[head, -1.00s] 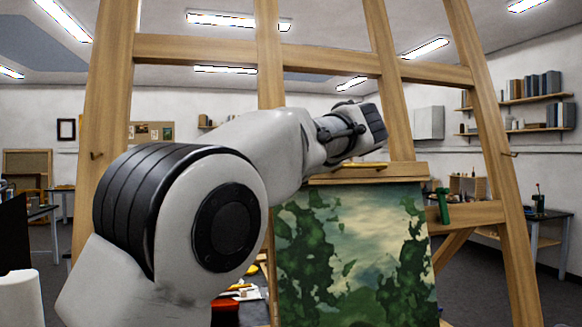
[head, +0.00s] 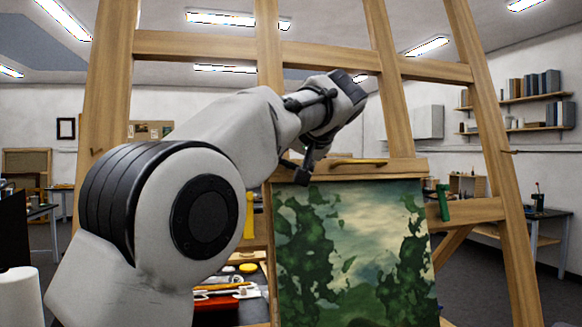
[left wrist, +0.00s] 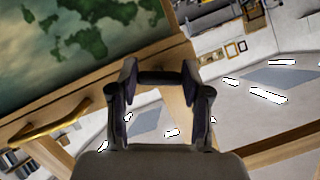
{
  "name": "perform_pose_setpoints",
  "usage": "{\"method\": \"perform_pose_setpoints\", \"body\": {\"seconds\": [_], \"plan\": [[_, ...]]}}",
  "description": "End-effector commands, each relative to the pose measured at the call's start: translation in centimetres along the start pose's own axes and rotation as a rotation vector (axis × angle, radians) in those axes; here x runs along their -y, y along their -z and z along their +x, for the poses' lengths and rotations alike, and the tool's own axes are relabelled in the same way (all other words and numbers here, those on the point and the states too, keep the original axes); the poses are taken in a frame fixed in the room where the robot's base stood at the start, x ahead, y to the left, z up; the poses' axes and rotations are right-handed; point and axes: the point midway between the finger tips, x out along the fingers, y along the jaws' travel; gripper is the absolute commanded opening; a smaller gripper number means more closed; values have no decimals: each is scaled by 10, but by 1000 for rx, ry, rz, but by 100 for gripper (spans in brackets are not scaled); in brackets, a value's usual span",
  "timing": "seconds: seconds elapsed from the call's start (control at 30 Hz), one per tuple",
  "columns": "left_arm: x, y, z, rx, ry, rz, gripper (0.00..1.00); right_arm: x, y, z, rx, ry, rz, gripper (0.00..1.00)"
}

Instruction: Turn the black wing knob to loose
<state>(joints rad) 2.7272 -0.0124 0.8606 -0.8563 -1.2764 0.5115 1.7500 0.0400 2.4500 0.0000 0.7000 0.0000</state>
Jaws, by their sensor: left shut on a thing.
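The black wing knob (left wrist: 160,77) shows in the left wrist view as a dark bar between my fingers, against the wooden easel's top clamp. My left gripper (left wrist: 159,76) is shut on it, one finger at each end. In the head view my left gripper (head: 303,174) reaches down to the left part of the clamp bar (head: 395,168), just above the painting (head: 350,250). The knob cannot be told apart from the dark fingers there. My right gripper is not in view.
A gold-coloured bar (head: 358,161) lies along the clamp, right of my gripper; it also shows in the left wrist view (left wrist: 50,120). A green clamp-like thing (head: 443,203) is on the easel's right side. Items lie on a low surface behind.

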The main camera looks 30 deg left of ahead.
Motion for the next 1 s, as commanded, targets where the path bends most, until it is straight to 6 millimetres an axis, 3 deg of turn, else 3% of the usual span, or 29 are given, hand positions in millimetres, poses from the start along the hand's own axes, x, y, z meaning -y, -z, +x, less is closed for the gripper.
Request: {"method": "perform_pose_setpoints", "body": {"seconds": [0.5, 1.0], "plan": [[0, 0, 0, -3, -106, -367, 13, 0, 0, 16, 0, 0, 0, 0], [0, 1, 0, -2, -128, -444, 13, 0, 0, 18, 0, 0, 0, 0]]}}
